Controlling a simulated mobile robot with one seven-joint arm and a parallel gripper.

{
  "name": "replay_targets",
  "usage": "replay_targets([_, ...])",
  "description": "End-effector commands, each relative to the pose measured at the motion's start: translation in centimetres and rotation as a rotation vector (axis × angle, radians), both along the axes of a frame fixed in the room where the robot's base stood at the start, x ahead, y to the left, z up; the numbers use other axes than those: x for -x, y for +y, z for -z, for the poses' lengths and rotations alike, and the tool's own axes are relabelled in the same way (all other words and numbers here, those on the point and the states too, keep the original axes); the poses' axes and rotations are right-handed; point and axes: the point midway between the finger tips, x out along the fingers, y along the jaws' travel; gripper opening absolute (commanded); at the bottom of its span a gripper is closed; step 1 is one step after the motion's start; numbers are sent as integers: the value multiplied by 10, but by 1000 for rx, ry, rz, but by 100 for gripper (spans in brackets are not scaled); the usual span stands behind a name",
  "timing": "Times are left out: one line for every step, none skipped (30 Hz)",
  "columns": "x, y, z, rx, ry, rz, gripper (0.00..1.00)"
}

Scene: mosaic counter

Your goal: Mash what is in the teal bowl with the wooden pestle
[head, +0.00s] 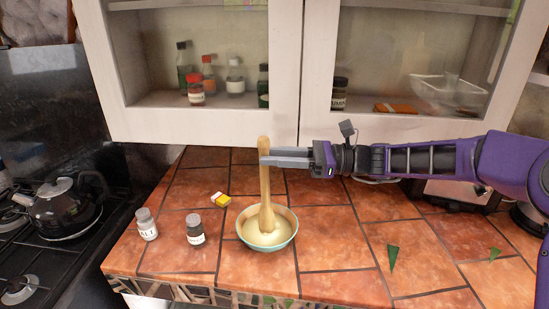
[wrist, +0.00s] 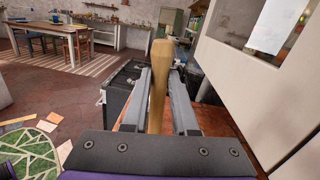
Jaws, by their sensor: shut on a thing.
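The teal bowl (head: 281,242) stands on the tiled counter near its front edge and holds a pale, creamy mass (head: 254,236). The wooden pestle (head: 265,190) stands nearly upright, its thick lower end in the bowl's contents. How deep it reaches is hidden. My gripper (head: 268,157) comes in from the right and is shut on the pestle's upper part, above the bowl. In the wrist view the pestle (wrist: 158,85) stands between the two grey fingers (wrist: 160,92); the bowl is not visible there.
Two small jars (head: 146,224) (head: 195,229) stand left of the bowl. A stove with a kettle (head: 66,205) is at the left. Glass-fronted cabinets (head: 210,125) hang behind my gripper. Green shards (head: 392,256) lie at right; the counter between is clear.

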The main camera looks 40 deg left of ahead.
Motion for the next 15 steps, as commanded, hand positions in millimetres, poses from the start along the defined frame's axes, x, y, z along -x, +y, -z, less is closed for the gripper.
replay_targets([0,0,-8,-2,-2,0,0])
replay_targets([0,0,-10,-2,-3,0,0])
replay_targets([0,0,-14,-2,-3,0,0])
replay_targets([0,0,-16,-2,-2,0,0])
replay_targets([0,0,-18,-1,-2,0,0])
replay_targets([0,0,-20,-2,-1,0,0])
replay_targets([0,0,-21,-1,0,0,0])
replay_targets([0,0,-22,-1,0,0,0])
replay_targets([0,0,-22,-1,0,0,0])
replay_targets([0,0,-22,-1,0,0,0])
replay_targets([0,0,-22,-1,0,0,0])
replay_targets([0,0,-22,-1,0,0,0])
replay_targets([0,0,-22,-1,0,0,0])
replay_targets([0,0,-22,-1,0,0,0])
replay_targets([0,0,-21,-1,1,0,0])
